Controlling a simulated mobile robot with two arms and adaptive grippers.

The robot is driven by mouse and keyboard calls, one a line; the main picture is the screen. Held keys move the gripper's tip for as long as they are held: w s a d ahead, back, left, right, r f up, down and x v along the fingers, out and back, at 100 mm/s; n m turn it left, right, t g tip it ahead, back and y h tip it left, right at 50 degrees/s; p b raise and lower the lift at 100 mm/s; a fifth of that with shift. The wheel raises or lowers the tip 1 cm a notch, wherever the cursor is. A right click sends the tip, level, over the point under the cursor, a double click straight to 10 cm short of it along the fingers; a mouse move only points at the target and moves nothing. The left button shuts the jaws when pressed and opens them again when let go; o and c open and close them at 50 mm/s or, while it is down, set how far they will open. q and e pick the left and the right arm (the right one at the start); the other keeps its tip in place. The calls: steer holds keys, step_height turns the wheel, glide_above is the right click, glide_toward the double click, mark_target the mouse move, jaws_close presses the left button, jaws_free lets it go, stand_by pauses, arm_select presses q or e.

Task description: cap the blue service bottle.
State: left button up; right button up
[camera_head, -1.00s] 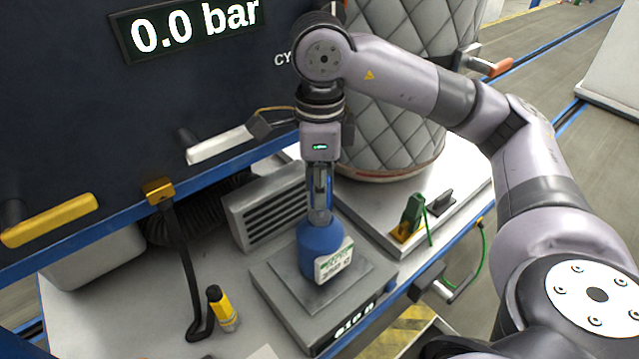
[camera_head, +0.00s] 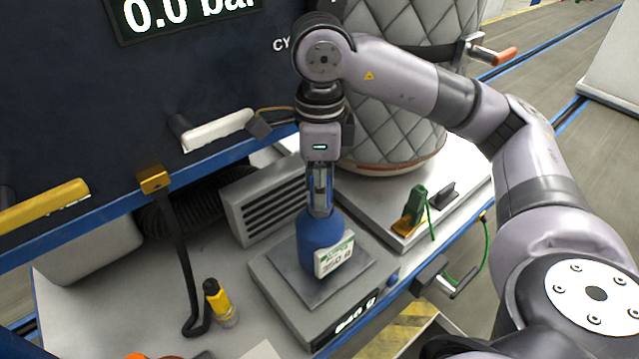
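The blue service bottle (camera_head: 318,242) stands upright on the plate of a scale (camera_head: 292,303), with a white and green label facing me. My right gripper (camera_head: 320,212) points straight down over it, and its narrow fingertips reach the bottle's top. The fingers hide the bottle's neck. A small grey part shows around the fingertips, but I cannot make out whether it is a cap, nor whether the fingers are closed on it. My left gripper is out of view.
A yellow and black tube (camera_head: 220,303) stands left of the scale beside a black hooked lever (camera_head: 183,260). A vented grey box (camera_head: 265,206) sits behind. A quilted tank (camera_head: 395,110) and a green-and-yellow clip (camera_head: 411,212) are at right. The front left bench is partly clear.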

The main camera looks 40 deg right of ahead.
steer(key=o, duration=0.4)
steer(key=shift+o, duration=0.2)
steer(key=shift+r, duration=0.1)
step_height(320, 180, up, 12)
stand_by(0.6)
stand_by(0.5)
